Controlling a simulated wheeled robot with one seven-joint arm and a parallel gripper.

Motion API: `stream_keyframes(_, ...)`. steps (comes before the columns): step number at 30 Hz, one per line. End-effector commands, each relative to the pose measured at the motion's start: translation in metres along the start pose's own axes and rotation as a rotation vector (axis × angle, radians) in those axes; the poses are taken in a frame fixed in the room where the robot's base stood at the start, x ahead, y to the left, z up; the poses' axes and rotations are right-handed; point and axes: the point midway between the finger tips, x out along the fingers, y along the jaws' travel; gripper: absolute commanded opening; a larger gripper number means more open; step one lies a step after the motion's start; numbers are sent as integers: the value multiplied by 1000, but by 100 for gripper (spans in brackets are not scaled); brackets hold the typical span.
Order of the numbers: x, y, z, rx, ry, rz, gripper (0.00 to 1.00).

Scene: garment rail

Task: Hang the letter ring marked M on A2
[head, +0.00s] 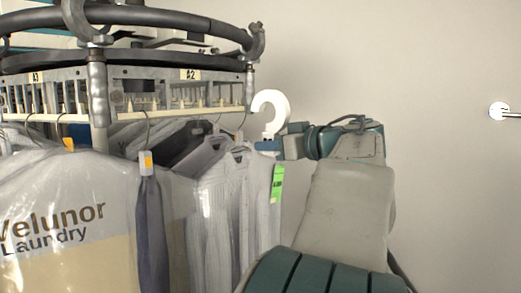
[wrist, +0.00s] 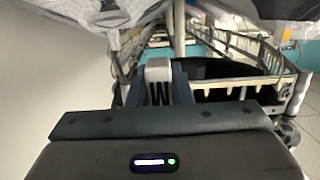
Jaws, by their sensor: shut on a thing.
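The white letter ring (head: 270,110) is an open hook shape. It is upright in the head view, just right of the rail's right end and apart from it. My gripper (head: 272,145) is shut on its lower stem. In the wrist view the ring's white top (wrist: 158,68) shows between my fingers (wrist: 158,92), with a dark mark that looks like an M or W. The A2 label (head: 190,74) is on the grey rail section left of the ring. Below that label runs a pale toothed strip (head: 180,110).
Bagged garments (head: 70,205) and grey clothes (head: 215,200) hang under the rail, close to my gripper's left. A green tag (head: 277,183) hangs just below it. An A3 label (head: 36,77) is further left. The wall side at right is open, with a white knob (head: 499,111).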

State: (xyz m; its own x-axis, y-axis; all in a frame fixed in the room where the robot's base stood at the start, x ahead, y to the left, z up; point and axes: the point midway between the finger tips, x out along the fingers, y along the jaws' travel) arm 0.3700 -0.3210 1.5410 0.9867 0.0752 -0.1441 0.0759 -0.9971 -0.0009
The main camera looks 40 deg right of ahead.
Motion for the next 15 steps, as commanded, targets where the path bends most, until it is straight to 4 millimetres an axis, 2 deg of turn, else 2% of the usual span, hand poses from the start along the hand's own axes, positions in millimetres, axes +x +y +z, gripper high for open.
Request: stream_keyframes(15,38,0,-5,-1,0,-1,0)
